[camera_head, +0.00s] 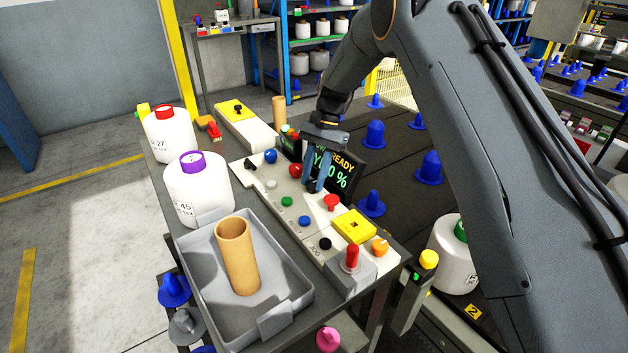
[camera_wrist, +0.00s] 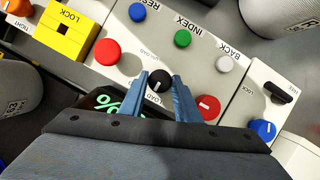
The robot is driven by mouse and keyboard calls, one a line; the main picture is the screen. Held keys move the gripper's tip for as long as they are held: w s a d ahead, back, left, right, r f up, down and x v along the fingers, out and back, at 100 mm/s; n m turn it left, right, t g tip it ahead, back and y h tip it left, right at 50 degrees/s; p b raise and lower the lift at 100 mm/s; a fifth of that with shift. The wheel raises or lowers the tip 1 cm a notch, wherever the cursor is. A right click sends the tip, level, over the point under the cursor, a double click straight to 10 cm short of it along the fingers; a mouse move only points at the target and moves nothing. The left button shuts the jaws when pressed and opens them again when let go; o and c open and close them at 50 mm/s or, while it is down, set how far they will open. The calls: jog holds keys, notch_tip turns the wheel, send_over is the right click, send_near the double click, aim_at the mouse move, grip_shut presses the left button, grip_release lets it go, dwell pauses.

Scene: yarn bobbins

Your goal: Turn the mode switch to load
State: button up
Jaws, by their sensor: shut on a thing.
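The mode switch is a small round black knob (camera_wrist: 159,84) with a white pointer mark, on the pale control panel (camera_wrist: 165,55). The word LOAD is printed below it in the wrist view, with UNLOAD on its upper left. My gripper (camera_wrist: 161,80) has its two blue-grey fingers on either side of the knob, shut on it. The pointer's exact direction is hard to read. In the head view my gripper (camera_head: 315,184) reaches down to the panel in front of the display (camera_head: 341,165), and its fingers hide the knob there.
A red knob (camera_wrist: 208,107) sits close to the right finger. A red button (camera_wrist: 107,51) and yellow LOCK block (camera_wrist: 67,35) lie to the left. Green, blue and white buttons line the panel. A grey tray (camera_head: 203,290) holding a brown tube (camera_head: 238,255) stands at front left.

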dwell(0.4)
jog(key=o, duration=1)
jog(key=b+v, duration=0.1)
jog(key=v, duration=0.6)
jog(key=shift+w+r+b, duration=0.15)
jog(key=shift+r+b, duration=0.25)
jog(key=shift+d, duration=0.1)
